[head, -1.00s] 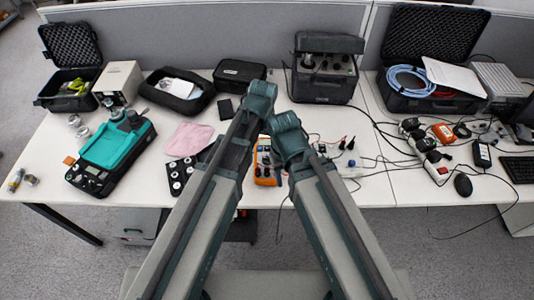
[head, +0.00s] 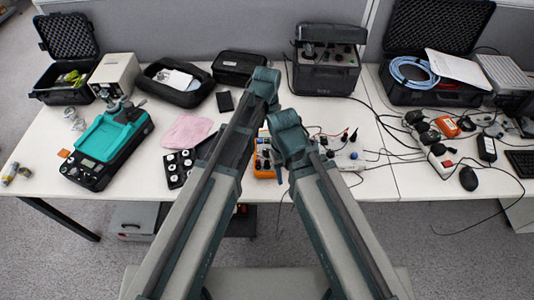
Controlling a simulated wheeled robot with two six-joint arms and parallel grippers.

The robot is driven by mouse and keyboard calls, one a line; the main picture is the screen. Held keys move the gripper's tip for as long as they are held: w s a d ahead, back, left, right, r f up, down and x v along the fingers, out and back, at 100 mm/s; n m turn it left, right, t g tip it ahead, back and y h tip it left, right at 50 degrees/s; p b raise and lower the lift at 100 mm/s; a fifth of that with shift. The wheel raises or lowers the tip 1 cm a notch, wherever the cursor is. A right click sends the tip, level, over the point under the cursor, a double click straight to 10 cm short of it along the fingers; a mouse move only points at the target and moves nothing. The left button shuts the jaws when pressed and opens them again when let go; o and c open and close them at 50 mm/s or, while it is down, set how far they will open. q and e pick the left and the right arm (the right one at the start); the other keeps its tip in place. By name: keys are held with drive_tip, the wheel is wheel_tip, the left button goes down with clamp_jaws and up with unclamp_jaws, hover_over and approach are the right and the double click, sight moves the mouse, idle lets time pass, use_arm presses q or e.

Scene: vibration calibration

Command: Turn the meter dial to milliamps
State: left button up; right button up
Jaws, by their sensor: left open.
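The orange multimeter (head: 264,160) lies on the white table in the gap between my two arms. Its edges are partly covered by the arms, and its dial setting is too small to read. My left arm reaches up from the bottom past the meter's left side. My left gripper (head: 263,134) is mostly hidden near the far end of the meter; it is open, and I cannot tell whether it touches the meter. My right arm ends just right of the meter, and its gripper is hidden behind the arm.
A teal device (head: 108,143), a pink cloth (head: 188,131) and a black tray with white pieces (head: 175,166) lie left of the meter. A black instrument case (head: 327,70) stands behind. Cables and a power strip (head: 436,158) lie to the right.

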sight(267, 151)
use_arm(q)
wheel_tip(267, 151, down, 9)
drive_tip(key=b, duration=0.8)
drive_tip(key=shift+f, duration=0.1)
drive_tip(key=shift+c, duration=0.3)
clamp_jaws()
